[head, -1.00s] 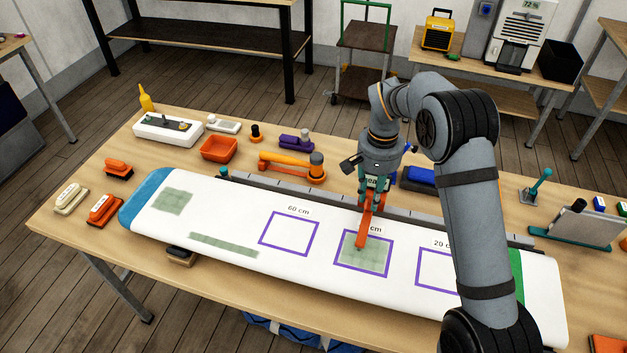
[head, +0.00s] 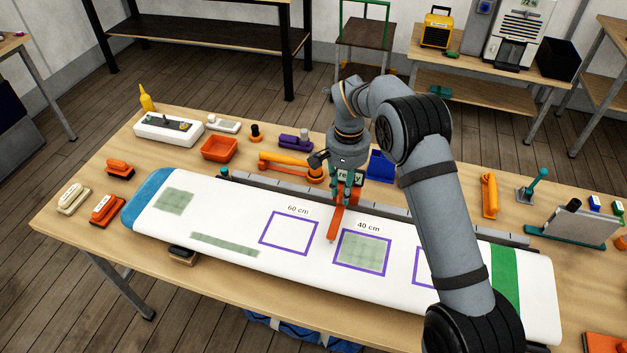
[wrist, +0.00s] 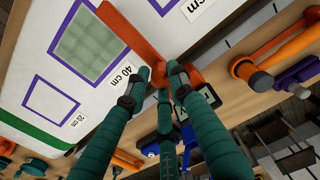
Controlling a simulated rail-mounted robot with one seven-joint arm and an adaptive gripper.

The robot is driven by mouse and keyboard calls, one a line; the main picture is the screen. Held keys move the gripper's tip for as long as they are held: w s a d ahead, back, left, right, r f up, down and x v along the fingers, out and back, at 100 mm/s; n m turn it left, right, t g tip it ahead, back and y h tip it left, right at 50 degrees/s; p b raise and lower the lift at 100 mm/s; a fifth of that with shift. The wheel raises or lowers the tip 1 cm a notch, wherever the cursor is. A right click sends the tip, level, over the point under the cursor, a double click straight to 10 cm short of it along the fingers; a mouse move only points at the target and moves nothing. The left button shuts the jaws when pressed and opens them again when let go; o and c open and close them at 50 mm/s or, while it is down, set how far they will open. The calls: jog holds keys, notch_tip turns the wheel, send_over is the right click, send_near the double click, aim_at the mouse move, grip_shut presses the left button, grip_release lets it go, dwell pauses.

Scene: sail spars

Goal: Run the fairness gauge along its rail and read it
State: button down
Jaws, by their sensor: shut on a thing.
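The fairness gauge has an orange arm (head: 335,222) and a small display (head: 350,176); it also shows in the wrist view (wrist: 130,35). It sits at the grey rail (head: 285,190) along the far edge of the white spar (head: 210,220). Its arm reaches over the spar between the purple squares marked 60 cm (head: 262,230) and 40 cm (head: 336,250). My gripper (head: 344,194) is shut on the gauge near the rail; its teal fingers (wrist: 160,82) show in the wrist view. The display's text is partly hidden by my fingers and cannot be read fully.
A green patch fills the 40 cm square; other green patches lie further left on the spar. Behind the rail are an orange-handled tool (head: 285,160), an orange tray (head: 220,148) and a blue bin (head: 381,166). A tablet-like panel (head: 580,226) stands at right. My arm hides part of the right-hand square.

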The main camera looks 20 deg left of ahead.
jog(key=shift+a+p, duration=2.15)
jog(key=shift+a, duration=1.9)
jog(key=c, duration=1.4)
grip_release()
jog(key=shift+r, duration=0.1)
notch_tip(320, 180, up, 12)
